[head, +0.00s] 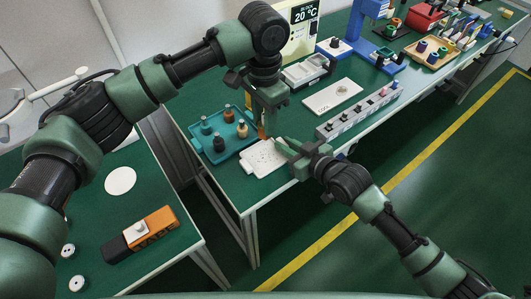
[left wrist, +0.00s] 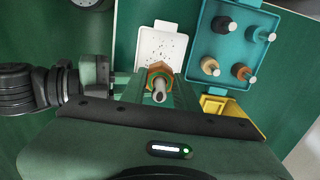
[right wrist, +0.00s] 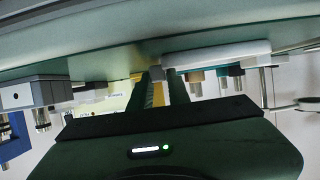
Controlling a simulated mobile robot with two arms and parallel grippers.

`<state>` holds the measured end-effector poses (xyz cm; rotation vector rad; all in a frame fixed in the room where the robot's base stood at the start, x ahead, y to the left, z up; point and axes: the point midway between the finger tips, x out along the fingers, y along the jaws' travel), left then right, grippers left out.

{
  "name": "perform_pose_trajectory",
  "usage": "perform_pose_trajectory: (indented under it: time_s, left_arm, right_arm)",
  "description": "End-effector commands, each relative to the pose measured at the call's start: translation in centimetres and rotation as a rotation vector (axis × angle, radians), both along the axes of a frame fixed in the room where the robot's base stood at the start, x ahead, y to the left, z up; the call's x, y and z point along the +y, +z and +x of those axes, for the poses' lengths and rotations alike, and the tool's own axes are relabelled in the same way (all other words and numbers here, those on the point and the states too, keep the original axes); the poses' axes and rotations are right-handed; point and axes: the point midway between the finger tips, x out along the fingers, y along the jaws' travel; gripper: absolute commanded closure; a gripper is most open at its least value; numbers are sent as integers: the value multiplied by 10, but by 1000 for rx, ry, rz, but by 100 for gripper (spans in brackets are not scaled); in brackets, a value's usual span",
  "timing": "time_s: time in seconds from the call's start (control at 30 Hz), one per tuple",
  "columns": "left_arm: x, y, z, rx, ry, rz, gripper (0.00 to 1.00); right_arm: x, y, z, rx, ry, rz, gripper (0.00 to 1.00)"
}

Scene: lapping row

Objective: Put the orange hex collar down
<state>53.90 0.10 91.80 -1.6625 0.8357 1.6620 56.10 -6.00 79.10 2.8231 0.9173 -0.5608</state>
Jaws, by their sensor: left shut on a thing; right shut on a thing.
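The orange hex collar (left wrist: 160,73) with a grey stem through its middle sits between my left gripper's fingers (left wrist: 162,92). In the head view my left gripper (head: 263,117) points down and is shut on it, above the back edge of the white speckled plate (head: 262,163). I cannot tell whether the collar touches the plate. My right gripper (head: 280,144) is low at the plate's right corner, close beside the collar. In the right wrist view its fingers (right wrist: 156,76) are shut on a small pale grey part, seemingly the plate's edge; the contact is partly hidden.
A teal tray (head: 203,142) with several stemmed pieces lies left of the plate. A yellow holder (left wrist: 215,105) is close by. A white card (head: 332,96) and a grey strip block (head: 358,115) stand to the right. The bench's front edge runs near the plate.

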Motion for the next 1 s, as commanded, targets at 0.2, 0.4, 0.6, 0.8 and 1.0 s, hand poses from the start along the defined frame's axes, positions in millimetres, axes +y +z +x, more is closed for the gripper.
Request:
perform_pose_trajectory:
  time_s: [0.2,0.4,0.6,0.8,1.0]
  left_arm:
    - [1,-41,0,3,-13,3,100]
    - [1,-60,0,2,-13,1,100]
    - [1,-84,0,3,-12,3,100]
    - [0,-96,0,1,-12,1,100]
    - [0,-97,0,1,-12,1,100]
  right_arm:
    - [0,-1,0,1,0,-2,100]
    - [0,-1,0,1,0,-2,100]
    - [0,-1,0,1,0,-2,100]
    - [0,-1,0,1,0,-2,100]
    - [0,-1,0,1,0,-2,100]
